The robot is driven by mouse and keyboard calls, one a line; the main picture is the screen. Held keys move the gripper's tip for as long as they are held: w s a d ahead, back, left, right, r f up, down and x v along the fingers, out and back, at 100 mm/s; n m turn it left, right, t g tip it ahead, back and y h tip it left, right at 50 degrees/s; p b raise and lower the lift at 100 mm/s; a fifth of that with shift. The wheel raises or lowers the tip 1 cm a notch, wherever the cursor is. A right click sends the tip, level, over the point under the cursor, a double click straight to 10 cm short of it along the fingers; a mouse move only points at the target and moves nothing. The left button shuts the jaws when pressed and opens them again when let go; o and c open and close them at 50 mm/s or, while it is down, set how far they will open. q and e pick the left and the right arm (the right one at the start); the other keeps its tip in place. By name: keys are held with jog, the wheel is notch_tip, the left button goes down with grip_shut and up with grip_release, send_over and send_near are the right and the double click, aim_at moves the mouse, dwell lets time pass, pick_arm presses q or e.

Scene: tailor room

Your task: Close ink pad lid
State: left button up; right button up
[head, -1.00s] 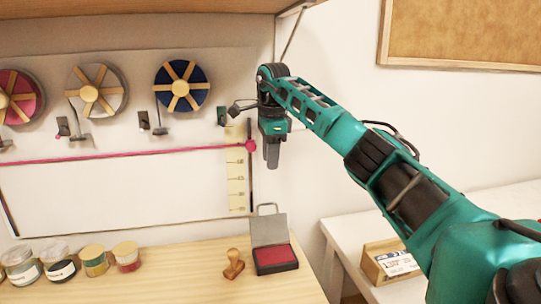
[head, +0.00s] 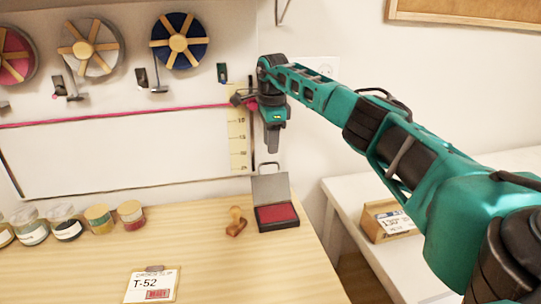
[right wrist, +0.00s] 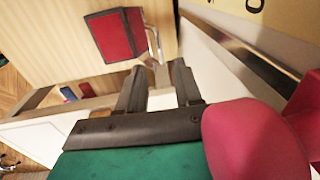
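The ink pad (head: 277,215) lies on the wooden table near its right edge, with a red pad in a dark case. Its grey lid (head: 270,187) stands open at the back, with a wire handle on top. The red pad also shows in the right wrist view (right wrist: 113,36), beyond the fingers. My right gripper (head: 272,148) hangs above and behind the lid, pointing down and apart from it. In the right wrist view its two fingers (right wrist: 158,68) are spread with nothing held between them. My left gripper is out of view.
A wooden stamp (head: 236,222) stands just left of the ink pad. Several jars (head: 100,218) line the back left. A T-52 card (head: 153,285) lies at the front. The table's middle is clear.

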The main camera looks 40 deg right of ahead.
aim_at(271, 163)
jog(key=f, duration=0.5)
jog(key=shift+w+d, duration=0.1)
jog(key=shift+w, duration=0.1)
jog(key=shift+r, duration=0.1)
grip_shut()
dwell(1.1)
